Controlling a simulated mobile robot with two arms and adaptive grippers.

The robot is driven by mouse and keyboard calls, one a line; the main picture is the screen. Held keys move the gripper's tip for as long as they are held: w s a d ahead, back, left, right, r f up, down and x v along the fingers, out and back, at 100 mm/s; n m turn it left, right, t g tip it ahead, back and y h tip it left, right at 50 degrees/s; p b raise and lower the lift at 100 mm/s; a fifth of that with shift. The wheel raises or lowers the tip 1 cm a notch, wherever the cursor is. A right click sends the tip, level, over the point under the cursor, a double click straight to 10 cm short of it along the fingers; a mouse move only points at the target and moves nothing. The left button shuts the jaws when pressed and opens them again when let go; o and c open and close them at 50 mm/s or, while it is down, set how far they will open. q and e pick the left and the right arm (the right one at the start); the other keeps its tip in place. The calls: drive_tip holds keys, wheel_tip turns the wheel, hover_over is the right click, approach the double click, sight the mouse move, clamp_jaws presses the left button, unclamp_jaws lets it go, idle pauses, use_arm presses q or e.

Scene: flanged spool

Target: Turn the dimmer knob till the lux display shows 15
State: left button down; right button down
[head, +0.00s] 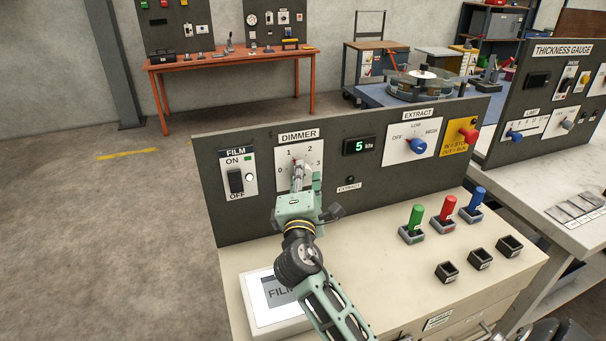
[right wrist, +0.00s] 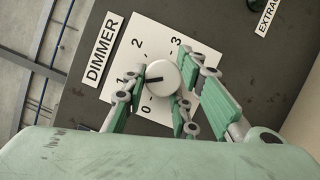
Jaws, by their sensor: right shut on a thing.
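The dimmer knob (right wrist: 161,74) is a round pale knob with a black pointer line, on a white plate marked 0 to 3 under the label DIMMER. In the right wrist view its pointer is at about the 1 mark. My right gripper (head: 298,174) reaches up to the dimmer plate (head: 284,158); its fingers (right wrist: 160,92) are shut on the knob, one on each side. In the head view the gripper hides most of the knob. The lux display (head: 359,146) shows a green 5. My left gripper is not in view.
The FILM switch (head: 236,181) is left of the dimmer. The blue EXTRACT selector (head: 417,146) and red knob (head: 468,134) are to the right. Green (head: 415,217), red (head: 448,208) and blue (head: 475,199) handles stand on the bench. A FILM tray (head: 262,312) lies below the gripper.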

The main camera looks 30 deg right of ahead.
drive_tip(key=shift+r, duration=0.45)
drive_tip(key=c, duration=1.6)
unclamp_jaws()
drive_tip(key=shift+o, duration=0.3)
drive_tip(key=shift+a, duration=0.1)
drive_tip(key=shift+s+f, duration=0.1)
drive_tip(key=shift+f, duration=0.1)
drive_tip(key=v, duration=1.1)
drive_tip(key=shift+s+a, duration=0.3)
